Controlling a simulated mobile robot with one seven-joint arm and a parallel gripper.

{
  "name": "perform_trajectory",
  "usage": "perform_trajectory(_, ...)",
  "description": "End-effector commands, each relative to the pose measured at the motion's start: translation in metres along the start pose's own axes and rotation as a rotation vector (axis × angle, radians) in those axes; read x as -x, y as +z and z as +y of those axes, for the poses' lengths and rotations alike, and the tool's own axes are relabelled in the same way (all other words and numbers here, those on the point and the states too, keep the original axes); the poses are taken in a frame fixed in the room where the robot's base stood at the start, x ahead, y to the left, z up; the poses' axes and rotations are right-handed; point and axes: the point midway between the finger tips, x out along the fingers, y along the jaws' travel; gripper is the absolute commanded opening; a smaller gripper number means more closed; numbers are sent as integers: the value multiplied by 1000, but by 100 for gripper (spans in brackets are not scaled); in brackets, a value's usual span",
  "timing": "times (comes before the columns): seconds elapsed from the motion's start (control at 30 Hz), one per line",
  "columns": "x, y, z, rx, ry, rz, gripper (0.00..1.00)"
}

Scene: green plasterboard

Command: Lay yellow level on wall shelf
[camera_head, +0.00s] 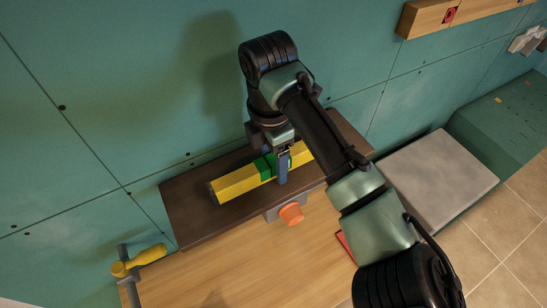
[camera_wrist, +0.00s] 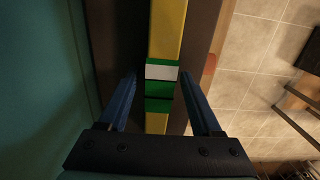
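The yellow level (camera_head: 236,182) has a green middle section and lies lengthwise along the dark brown wall shelf (camera_head: 190,208); it appears to rest on it. My gripper (camera_head: 277,166) is over the level's middle, with a blue finger in front of it. In the wrist view, the level (camera_wrist: 166,30) runs between the two fingers of my gripper (camera_wrist: 158,78), by its green and white band. The fingers are apart, with a visible gap on the left side; the right fingertip is very close to the level. The shelf (camera_wrist: 205,30) shows beneath.
A wooden bench (camera_head: 225,268) is below the shelf, with an orange knob (camera_head: 291,213) near the shelf's front edge. A yellow-handled tool (camera_head: 138,261) is at lower left. A grey box (camera_head: 440,180) stands right. The green wall (camera_head: 110,90) is close behind.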

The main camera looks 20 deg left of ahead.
Motion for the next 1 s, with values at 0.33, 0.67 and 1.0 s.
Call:
perform_trajectory(0.33,1,0,0,0,-1,0,72)
perform_trajectory(0.67,54,0,1,2,4,-5,72)
perform_trajectory(1.0,113,1,0,-1,0,-4,72)
